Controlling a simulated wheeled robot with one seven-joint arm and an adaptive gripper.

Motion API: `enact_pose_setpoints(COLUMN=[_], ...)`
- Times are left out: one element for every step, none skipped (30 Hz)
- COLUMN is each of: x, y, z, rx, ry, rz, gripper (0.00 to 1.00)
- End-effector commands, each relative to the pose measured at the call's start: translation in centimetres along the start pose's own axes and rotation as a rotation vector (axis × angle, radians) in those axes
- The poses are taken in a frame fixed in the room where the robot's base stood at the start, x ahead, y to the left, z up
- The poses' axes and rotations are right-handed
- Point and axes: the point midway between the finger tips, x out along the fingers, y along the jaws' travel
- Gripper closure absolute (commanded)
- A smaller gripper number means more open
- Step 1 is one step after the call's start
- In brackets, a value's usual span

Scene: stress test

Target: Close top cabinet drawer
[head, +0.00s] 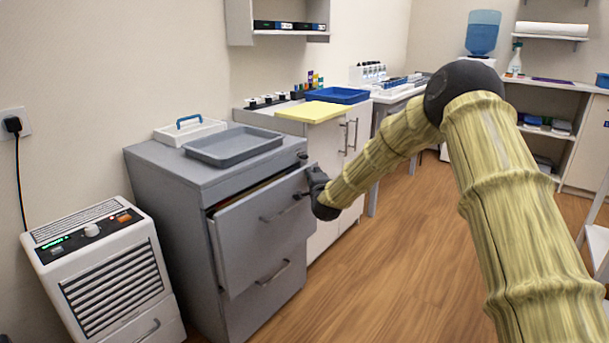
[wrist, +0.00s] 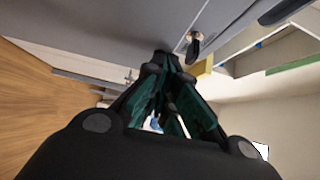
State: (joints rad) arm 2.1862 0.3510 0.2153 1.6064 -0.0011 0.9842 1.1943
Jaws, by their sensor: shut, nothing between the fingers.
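The grey cabinet (head: 185,235) stands against the wall. Its top drawer (head: 245,240) is pulled partly out, with a dark gap and some contents showing above its front. The drawer has a bar handle (head: 280,210). My gripper (head: 300,195) is at the upper right part of the drawer front, close to it; I cannot tell whether it touches. In the wrist view my gripper (wrist: 165,58) is shut and empty, pointing at a grey surface (wrist: 110,28). The lower drawer (head: 265,298) looks shut.
A grey tray (head: 232,145) and a white caddy with a blue handle (head: 190,130) sit on the cabinet top. A white appliance (head: 110,275) stands left of the cabinet. A white counter (head: 335,165) stands just behind. The wooden floor (head: 400,260) on the right is clear.

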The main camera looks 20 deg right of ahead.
Motion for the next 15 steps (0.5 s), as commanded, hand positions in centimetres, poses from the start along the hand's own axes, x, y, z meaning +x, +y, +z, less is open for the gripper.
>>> enact_pose_setpoints(x=[0.11,0.16,0.21,0.25,0.27,0.30,0.32,0.33,0.33,0.34,0.35,0.36,0.36,0.36,0.36], y=[-0.03,-0.02,-0.02,-0.01,0.00,0.00,0.00,0.01,0.01,0.01,0.01,0.02,0.01,0.01,0.01], z=[-0.38,-0.54,-0.71,-0.80,-0.87,-0.94,-0.98,-1.00,-1.01,-1.01,-0.94,-0.89,-0.88,-0.87,-0.86], rx=[0.000,0.000,0.000,-0.001,-0.001,-0.001,-0.001,-0.001,-0.001,-0.001,0.000,-0.001,0.000,0.000,0.000], ry=[0.005,0.008,0.010,0.012,0.013,0.014,0.015,0.015,0.015,0.015,0.015,0.014,0.014,0.014,0.014], rz=[0.000,0.000,0.000,0.000,0.001,0.001,0.001,0.001,0.001,0.001,0.001,0.001,0.001,0.001,0.001], gripper=[1.00,1.00,1.00,1.00,1.00,1.00,1.00,1.00,1.00,1.00,1.00,1.00,1.00,1.00,1.00])
